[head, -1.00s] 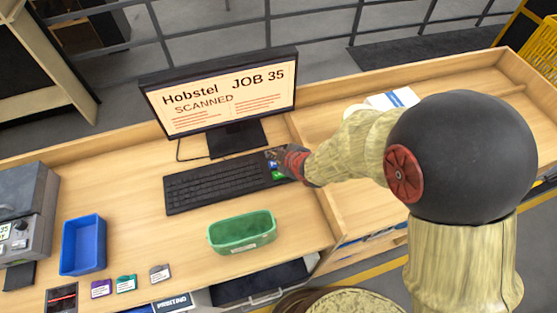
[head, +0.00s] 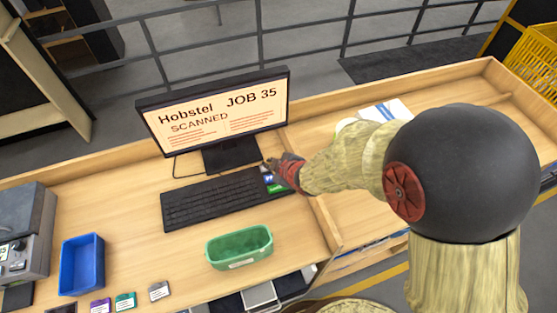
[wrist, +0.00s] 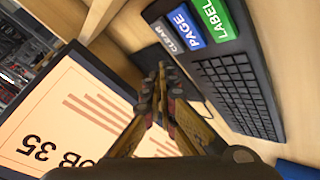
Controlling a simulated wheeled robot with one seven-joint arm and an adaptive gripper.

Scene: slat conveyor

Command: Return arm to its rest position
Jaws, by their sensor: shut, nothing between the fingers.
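My gripper (head: 270,165) is over the right end of the black keyboard (head: 205,200), beside the monitor's base. In the wrist view my gripper (wrist: 160,72) has its fingertips together with nothing between them. The coloured keys on the keyboard show close by in that view: a green LABEL key (wrist: 212,18), a blue PAGE key (wrist: 187,26) and a grey CLEAR key (wrist: 167,36). The fingers appear apart from these keys. My arm reaches in from the right in the head view.
The monitor (head: 215,110) reads "Hobstel JOB 35 SCANNED". A green bin (head: 239,247) stands in front of the keyboard. A blue bin (head: 82,264) and a grey machine (head: 28,230) are at left. White papers (head: 388,110) lie behind my arm. A wooden divider (head: 325,222) splits the desk.

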